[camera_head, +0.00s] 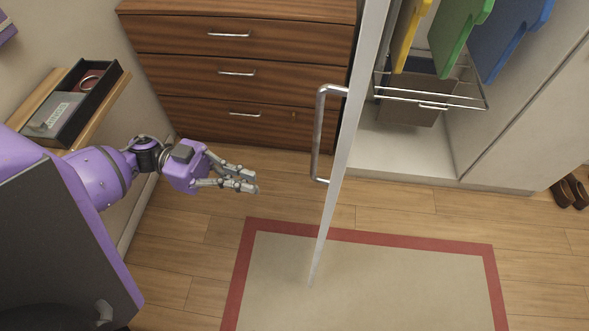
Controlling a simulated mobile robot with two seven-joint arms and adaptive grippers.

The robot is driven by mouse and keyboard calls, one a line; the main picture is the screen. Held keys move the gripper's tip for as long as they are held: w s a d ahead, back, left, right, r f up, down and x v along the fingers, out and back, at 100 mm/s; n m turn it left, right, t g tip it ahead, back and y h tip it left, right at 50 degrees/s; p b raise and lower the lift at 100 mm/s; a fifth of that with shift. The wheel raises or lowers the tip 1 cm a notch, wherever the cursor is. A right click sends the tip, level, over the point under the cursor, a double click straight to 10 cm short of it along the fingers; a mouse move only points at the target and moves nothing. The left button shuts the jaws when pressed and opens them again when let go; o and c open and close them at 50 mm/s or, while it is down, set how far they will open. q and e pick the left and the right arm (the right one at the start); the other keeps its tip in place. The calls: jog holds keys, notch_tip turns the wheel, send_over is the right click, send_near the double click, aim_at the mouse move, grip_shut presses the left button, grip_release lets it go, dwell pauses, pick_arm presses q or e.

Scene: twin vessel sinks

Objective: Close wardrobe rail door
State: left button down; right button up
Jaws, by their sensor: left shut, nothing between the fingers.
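The wardrobe door (351,125) stands open and is seen nearly edge-on, reaching out over the rug. Its long metal bar handle (318,135) is on the door's left face. The wardrobe interior (400,146) is open to the right of the door, with yellow (408,35), green (455,35) and blue (505,40) clothes hanging above a wire rack (430,95). My left gripper (256,184) is shut and empty, left of the handle and apart from it, with its fingers pointing right. My right gripper is not in view.
A wooden drawer chest (240,65) stands at the back, left of the door. A wall shelf (110,95) with a dark tray (85,110) is at the left. A red-bordered rug (400,285) lies in front. Brown shoes (570,191) are at the far right.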

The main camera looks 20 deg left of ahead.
pick_arm(q)
jog(key=w+d+p, duration=0.1)
jog(key=d+p, duration=0.2)
jog(key=d, duration=1)
jog(key=shift+w+d, duration=0.25)
jog(key=shift+w, duration=0.1)
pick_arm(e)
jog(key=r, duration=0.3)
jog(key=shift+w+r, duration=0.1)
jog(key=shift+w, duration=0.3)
